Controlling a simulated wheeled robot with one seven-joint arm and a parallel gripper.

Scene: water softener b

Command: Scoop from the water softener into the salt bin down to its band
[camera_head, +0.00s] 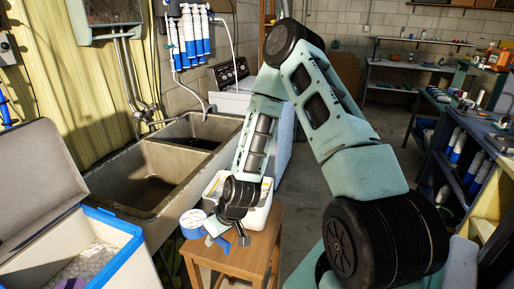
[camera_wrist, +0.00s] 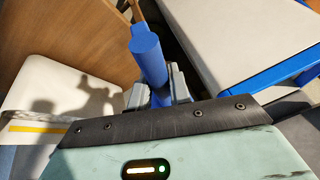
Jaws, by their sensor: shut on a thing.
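My gripper (camera_head: 222,232) is shut on a blue scoop (camera_head: 193,224), whose handle (camera_wrist: 148,55) shows between the fingers in the wrist view. The scoop's cup is at the left of the gripper, with pale contents at its top; how full it is I cannot tell. The white salt bin (camera_head: 260,218) stands on a wooden stool (camera_head: 240,258), partly hidden by my arm. The scoop is at the bin's near left side. The bin's yellow band (camera_wrist: 35,128) shows in the wrist view. The water softener (camera_head: 128,262) is open at lower left, with a blue rim and pale salt (camera_head: 95,268) inside.
The softener's grey lid (camera_head: 45,180) stands raised at left. A double stone sink (camera_head: 150,175) lies behind the softener and stool. A cluttered workbench (camera_head: 475,125) stands at right. Bare floor (camera_head: 325,150) shows behind my arm.

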